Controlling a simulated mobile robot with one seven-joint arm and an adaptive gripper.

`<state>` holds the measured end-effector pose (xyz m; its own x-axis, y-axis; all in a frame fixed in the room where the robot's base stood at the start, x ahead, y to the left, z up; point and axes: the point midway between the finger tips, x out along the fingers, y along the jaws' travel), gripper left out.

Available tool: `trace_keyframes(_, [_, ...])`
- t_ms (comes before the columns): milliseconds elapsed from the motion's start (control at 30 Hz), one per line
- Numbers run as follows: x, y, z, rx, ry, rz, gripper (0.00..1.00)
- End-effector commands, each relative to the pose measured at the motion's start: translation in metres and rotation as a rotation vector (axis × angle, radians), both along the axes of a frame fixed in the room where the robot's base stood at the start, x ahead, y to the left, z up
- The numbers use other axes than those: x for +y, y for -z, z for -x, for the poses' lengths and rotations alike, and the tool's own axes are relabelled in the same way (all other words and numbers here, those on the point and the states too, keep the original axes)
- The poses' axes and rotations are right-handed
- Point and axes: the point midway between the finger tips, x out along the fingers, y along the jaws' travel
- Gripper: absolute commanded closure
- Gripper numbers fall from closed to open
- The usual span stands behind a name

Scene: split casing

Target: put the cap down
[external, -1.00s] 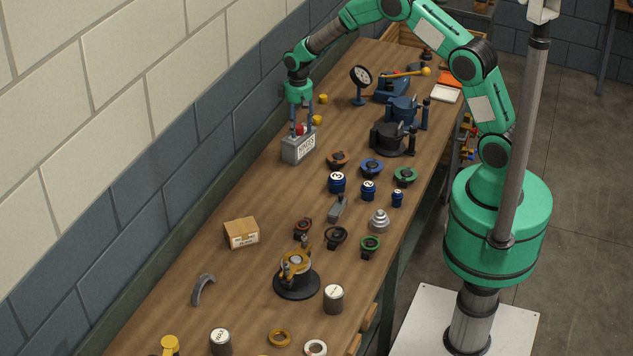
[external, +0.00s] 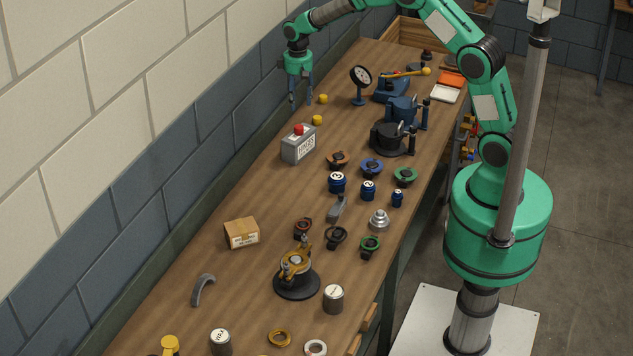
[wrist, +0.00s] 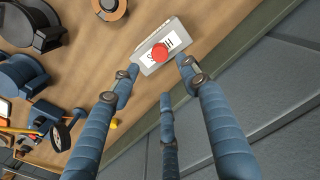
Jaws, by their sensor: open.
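My gripper (external: 301,104) is open and empty, above the far part of the bench near the wall. Below it stands a grey box (external: 299,150) with a white label and a red round top (external: 299,130). In the wrist view the fingers (wrist: 158,75) are spread, with the box and its red top (wrist: 159,51) beyond their tips, apart from them. I cannot tell which object is the cap; no loose part is in the fingers. A round black base (external: 297,289) carries a yellow clamped assembly (external: 296,265) nearer the front.
Two small yellow pieces (external: 317,120) lie beyond the box. Blue numbered jars (external: 337,183), coloured round parts (external: 371,168) and dark blue fixtures (external: 403,110) stand to the right. A cardboard box (external: 242,232) is near the wall. Bench between it and the grey box is clear.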

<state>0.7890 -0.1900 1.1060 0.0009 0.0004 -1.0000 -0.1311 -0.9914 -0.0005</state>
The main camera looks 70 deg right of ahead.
Motion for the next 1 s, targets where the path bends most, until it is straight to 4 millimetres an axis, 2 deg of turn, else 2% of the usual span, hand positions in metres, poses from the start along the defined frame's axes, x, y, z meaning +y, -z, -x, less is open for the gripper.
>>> trace_keyframes(167, [0.0,-0.006,0.0,0.001,0.0,0.0,0.55])
trace_keyframes(767, [0.0,-0.007,0.001,0.001,0.0,0.0,0.55])
trace_keyframes(867, [0.002,-0.012,0.002,-0.003,-0.001,0.0,0.55])
trace_keyframes(1000, [0.01,-0.032,0.009,-0.018,-0.006,0.004,0.55])
